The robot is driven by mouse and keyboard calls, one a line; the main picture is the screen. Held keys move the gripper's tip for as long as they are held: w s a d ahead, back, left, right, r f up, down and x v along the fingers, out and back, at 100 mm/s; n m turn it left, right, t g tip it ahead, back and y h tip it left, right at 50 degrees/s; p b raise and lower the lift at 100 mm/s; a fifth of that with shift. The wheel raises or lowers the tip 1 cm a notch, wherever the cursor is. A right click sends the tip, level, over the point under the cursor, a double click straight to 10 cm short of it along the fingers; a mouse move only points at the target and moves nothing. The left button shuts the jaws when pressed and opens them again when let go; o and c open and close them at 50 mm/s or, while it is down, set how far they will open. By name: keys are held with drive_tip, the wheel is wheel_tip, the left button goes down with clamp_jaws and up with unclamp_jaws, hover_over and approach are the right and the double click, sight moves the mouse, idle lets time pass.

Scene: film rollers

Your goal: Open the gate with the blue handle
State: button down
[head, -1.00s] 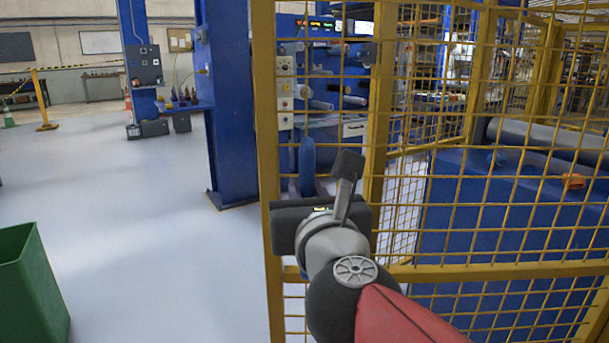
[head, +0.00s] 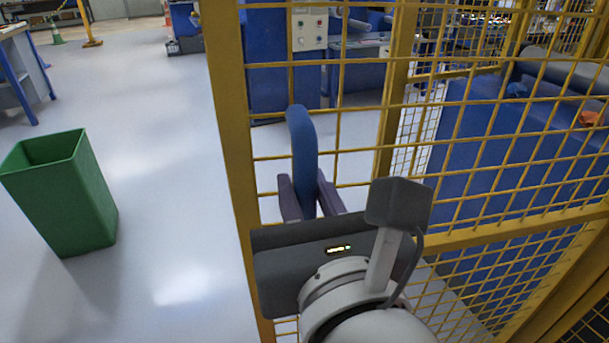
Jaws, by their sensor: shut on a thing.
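The yellow mesh gate (head: 232,150) fills the middle and right of the head view, its left upright at the edge of the open floor. The blue handle (head: 302,160) stands upright in front of the mesh, just right of that upright. My gripper (head: 308,197) has its two dark purple fingers on either side of the handle's lower part, closed on it. My grey gripper body hides the handle's lower end and part of the mesh below.
A green bin (head: 62,190) stands on the floor at the left. Open floor lies between it and the gate. A blue machine (head: 500,140) and grey rollers are behind the mesh at the right. A blue-legged table (head: 28,75) is at the far left.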

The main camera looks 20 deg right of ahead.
drive_tip(key=c, duration=1.3)
unclamp_jaws()
drive_tip(key=shift+c, duration=0.2)
drive_tip(key=s, duration=0.7)
drive_tip(key=shift+s+a+b, duration=0.3)
drive_tip(key=shift+s+a, duration=0.05)
drive_tip(key=shift+s, duration=0.05)
drive_tip(key=w, duration=0.8)
drive_tip(key=shift+d+p, duration=0.35)
drive_tip(key=shift+d, duration=0.05)
drive_tip(key=shift+w, duration=0.85)
